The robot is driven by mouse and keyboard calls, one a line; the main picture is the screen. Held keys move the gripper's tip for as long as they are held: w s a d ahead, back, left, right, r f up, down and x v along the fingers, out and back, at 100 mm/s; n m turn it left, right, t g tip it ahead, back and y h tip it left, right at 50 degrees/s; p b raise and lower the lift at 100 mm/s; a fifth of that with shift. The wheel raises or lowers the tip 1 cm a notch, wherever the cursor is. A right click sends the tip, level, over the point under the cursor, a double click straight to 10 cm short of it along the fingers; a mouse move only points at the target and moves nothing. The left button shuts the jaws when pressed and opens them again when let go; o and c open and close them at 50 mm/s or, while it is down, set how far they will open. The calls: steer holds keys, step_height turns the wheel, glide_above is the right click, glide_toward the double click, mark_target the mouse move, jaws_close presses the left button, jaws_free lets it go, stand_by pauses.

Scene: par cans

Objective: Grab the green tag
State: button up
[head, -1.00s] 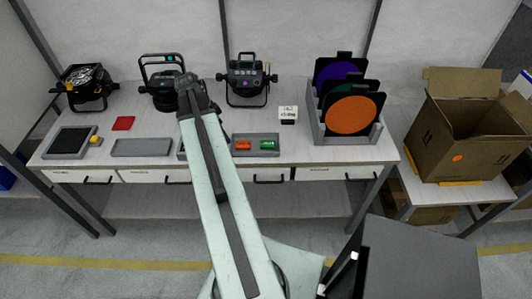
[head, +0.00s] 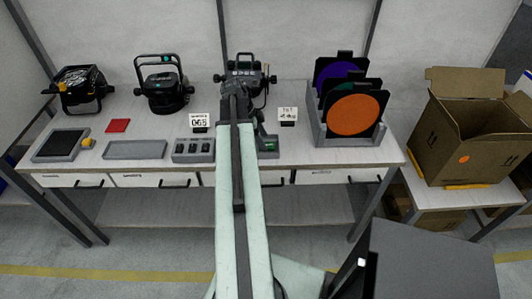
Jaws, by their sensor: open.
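The green tag (head: 270,146) lies in a shallow grey tray (head: 269,154) near the front of the bench, right of my arm. Only part of the tag shows. My gripper (head: 263,130) is over the tray, just behind and above the green tag, and is open. It is small and dark here and partly hidden by my arm, and I cannot tell whether it touches the tag. My arm covers the left part of the tray.
A slotted grey tray (head: 193,157) and a sign marked 065 (head: 199,122) stand left of my arm. Another sign (head: 287,115) and a rack with an orange disc (head: 353,115) are to the right. Black lamps (head: 163,85) line the back.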

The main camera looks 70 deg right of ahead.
steer(key=b+x, duration=0.1)
steer(key=x, duration=0.1)
steer(key=shift+f, duration=0.4)
steer(key=shift+r, duration=0.2)
jaws_close()
